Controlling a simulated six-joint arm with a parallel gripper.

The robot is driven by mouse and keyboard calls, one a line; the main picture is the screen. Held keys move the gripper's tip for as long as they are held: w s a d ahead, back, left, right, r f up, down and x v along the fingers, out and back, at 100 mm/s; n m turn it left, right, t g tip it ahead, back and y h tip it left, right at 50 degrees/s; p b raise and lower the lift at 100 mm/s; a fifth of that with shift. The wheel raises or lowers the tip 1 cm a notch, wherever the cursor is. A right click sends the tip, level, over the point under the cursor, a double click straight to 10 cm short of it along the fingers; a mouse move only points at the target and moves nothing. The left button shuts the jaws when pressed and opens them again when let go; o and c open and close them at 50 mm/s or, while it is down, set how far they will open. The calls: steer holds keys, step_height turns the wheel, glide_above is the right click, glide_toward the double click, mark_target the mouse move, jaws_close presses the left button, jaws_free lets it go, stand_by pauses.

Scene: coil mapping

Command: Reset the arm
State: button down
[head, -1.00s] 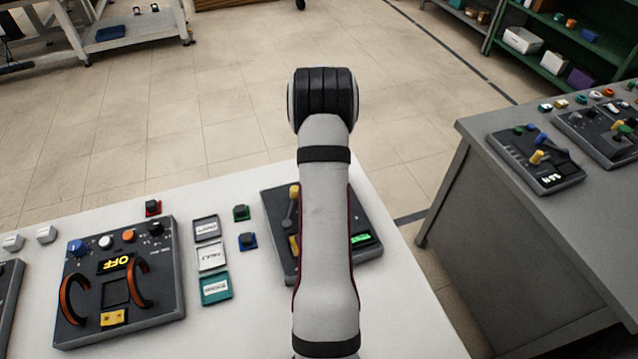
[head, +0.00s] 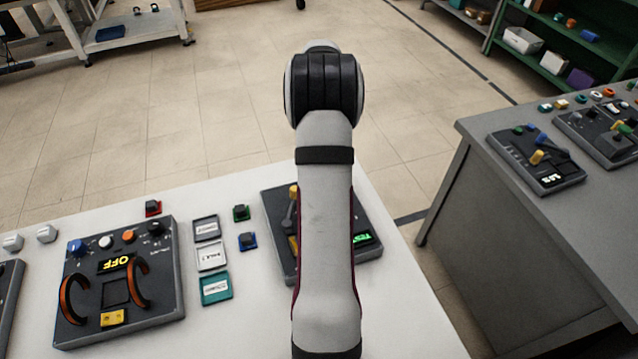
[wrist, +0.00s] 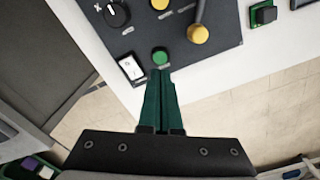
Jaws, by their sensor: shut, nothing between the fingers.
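My arm rises through the middle of the head view and hides my gripper there. In the wrist view my gripper (wrist: 160,78) shows two green fingers closed together with nothing between them. The fingertips lie just below a green round button (wrist: 160,56) in the picture, and I cannot tell whether they touch it. The button sits on a dark control panel (wrist: 148,36) with a yellow-knobbed lever (wrist: 198,33), a black dial (wrist: 116,14) and a white rocker switch (wrist: 131,69).
On the white table (head: 245,310), a panel with orange-black handles (head: 120,290) reads OFF. A grey table (head: 540,235) with more panels stands right. Floor beyond is open.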

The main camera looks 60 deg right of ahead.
stand_by(0.4)
steer(key=w+a+r+n, duration=0.1)
steer(key=w+a+r, duration=0.2)
steer(key=a, duration=0.3)
steer(key=w+a+r+n, duration=0.1)
steer(key=w+a+r, duration=0.2)
steer(key=a, duration=0.3)
steer(key=a+r+n+y, duration=0.1)
steer(key=a+r+n, duration=0.15)
steer(key=a, duration=0.65)
steer(key=a+r+n, duration=0.1)
steer(key=a+r, duration=0.2)
steer(key=a, duration=0.5)
steer(key=s+a+f+n, duration=0.1)
steer(key=s+a+n, duration=0.3)
steer(key=s+a, duration=1)
steer(key=shift+s+a+y, duration=0.2)
steer(key=shift+a+y, duration=0.2)
steer(key=shift+a, duration=0.85)
